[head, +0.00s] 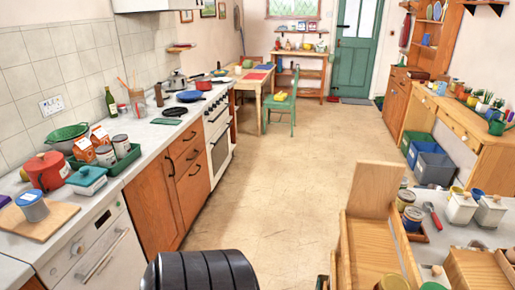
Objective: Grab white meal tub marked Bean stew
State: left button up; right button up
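No tub with a readable "Bean stew" label shows in the head view; the lettering is too small to read. A whitish-grey round tub with a blue lid (32,207) stands upright on a wooden board at the far left of the counter. I cannot tell if it is the bean stew tub. White tins (121,147) stand in a green tray behind it, and their labels are also unreadable. Neither of my grippers shows in this view.
A red pot (46,171) and a teal lidded dish (87,180) stand near the tub. Two white containers (462,207) and wooden boxes crowd the right-hand surface. A green chair (283,103) stands farther off. The middle floor (290,170) is clear.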

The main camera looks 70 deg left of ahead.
aim_at(32, 203)
jog(key=k+u, duration=0.8)
jog(key=u, duration=2.65)
